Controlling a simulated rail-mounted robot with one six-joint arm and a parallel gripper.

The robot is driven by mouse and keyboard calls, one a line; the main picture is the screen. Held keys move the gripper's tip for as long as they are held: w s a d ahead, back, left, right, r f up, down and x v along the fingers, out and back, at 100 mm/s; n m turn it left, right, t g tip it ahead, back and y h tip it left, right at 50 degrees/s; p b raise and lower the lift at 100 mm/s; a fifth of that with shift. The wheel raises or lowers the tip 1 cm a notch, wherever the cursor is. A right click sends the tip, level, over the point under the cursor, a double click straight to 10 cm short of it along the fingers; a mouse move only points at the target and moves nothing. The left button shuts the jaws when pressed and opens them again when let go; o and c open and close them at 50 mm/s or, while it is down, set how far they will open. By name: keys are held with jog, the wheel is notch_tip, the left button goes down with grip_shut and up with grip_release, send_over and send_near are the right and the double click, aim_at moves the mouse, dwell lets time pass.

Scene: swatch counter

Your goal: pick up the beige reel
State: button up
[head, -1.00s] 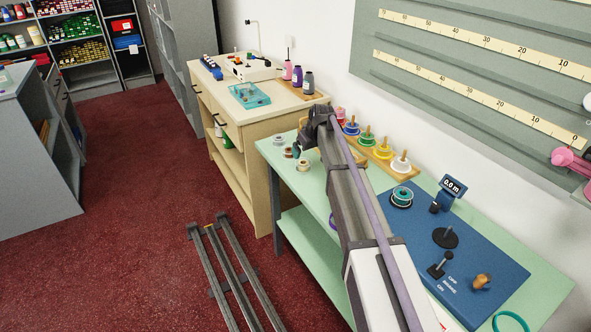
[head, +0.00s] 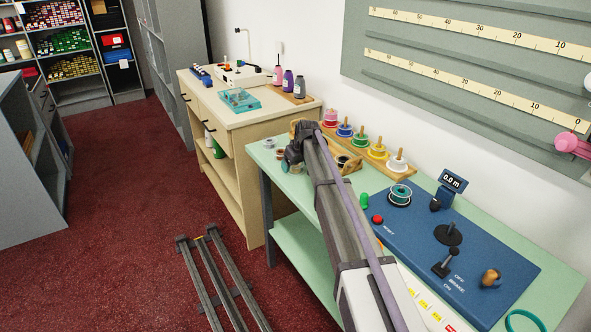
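My gripper (head: 291,160) is at the left end of the green table, low over a few small reels. My arm crosses the table in front of it, so the fingers are mostly hidden and their opening cannot be made out. A pale grey reel (head: 267,143) and a brownish reel (head: 280,154) lie just left of and behind the gripper. The beige reel cannot be clearly made out now; the gripper and wrist cover the spot beside the brownish reel where a pale cream reel showed before.
A wooden rack (head: 364,149) with several coloured reels on pegs runs along the wall side. A wooden cabinet (head: 238,175) stands beyond the green table (head: 268,159).

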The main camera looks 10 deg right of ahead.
jog(key=c, duration=0.7)
notch_tip(320, 180, up, 10)
jog(key=p, duration=1)
jog(key=shift+r, duration=0.25)
